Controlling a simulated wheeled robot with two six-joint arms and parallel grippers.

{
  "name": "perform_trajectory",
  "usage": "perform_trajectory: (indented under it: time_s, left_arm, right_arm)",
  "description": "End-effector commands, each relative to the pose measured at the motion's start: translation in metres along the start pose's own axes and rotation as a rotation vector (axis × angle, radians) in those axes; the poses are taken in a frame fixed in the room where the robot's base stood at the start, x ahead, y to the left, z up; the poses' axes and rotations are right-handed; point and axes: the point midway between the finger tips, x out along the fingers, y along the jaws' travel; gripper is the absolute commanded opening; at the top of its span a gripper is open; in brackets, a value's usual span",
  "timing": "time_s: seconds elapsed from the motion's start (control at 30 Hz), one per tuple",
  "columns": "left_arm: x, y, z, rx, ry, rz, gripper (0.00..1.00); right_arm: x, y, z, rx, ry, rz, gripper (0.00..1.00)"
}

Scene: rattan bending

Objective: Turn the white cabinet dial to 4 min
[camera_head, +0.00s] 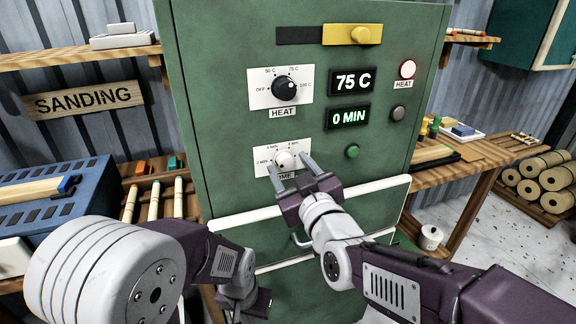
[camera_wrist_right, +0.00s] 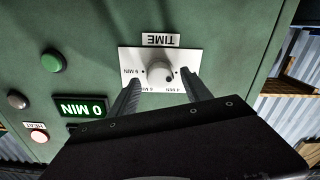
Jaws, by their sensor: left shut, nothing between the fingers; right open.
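The white TIME dial (camera_head: 285,160) sits on a white label plate (camera_head: 263,157) low on the green cabinet front. It also shows in the right wrist view (camera_wrist_right: 158,74), upside down, with a dark mark near its right rim. My right gripper (camera_head: 289,168) is open at the dial, one finger on each side. In the right wrist view the fingers (camera_wrist_right: 159,84) appear apart from the knob; contact is not clear. The time display (camera_head: 348,116) reads 0 MIN. My left gripper (camera_head: 256,303) is shut and empty, low in front of the cabinet and partly hidden by its arm.
A green button (camera_head: 352,151) is right of the TIME dial. Wooden benches flank the cabinet.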

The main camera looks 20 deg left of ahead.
Motion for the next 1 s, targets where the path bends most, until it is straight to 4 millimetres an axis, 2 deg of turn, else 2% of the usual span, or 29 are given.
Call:
perform_trajectory:
  time_s: [0.13, 0.37, 0.4, 0.6, 1.0]
  left_arm:
    - [-0.0005, 0.0000, 0.0000, 0.000, 0.000, 0.000, 0.00]
    - [-0.0004, 0.0000, 0.0000, 0.000, 0.000, 0.000, 0.00]
    - [-0.0004, 0.0000, 0.0000, 0.000, 0.000, 0.000, 0.00]
    - [-0.0004, 0.0000, 0.0000, 0.000, 0.000, 0.000, 0.00]
    - [0.0085, -0.0002, 0.0009, 0.000, 0.000, 0.000, 0.00]
  right_arm:
    - [0.0138, -0.0001, -0.0003, 0.000, 0.001, 0.000, 0.57]
    - [0.0156, -0.0001, -0.0002, 0.000, 0.001, -0.001, 0.57]
    - [0.0155, 0.0000, -0.0002, 0.000, 0.001, 0.000, 0.54]
    - [0.0153, -0.0001, -0.0002, 0.000, 0.001, -0.001, 0.00]
    - [0.0154, -0.0002, 0.0018, 0.080, 0.001, 0.000, 0.00]
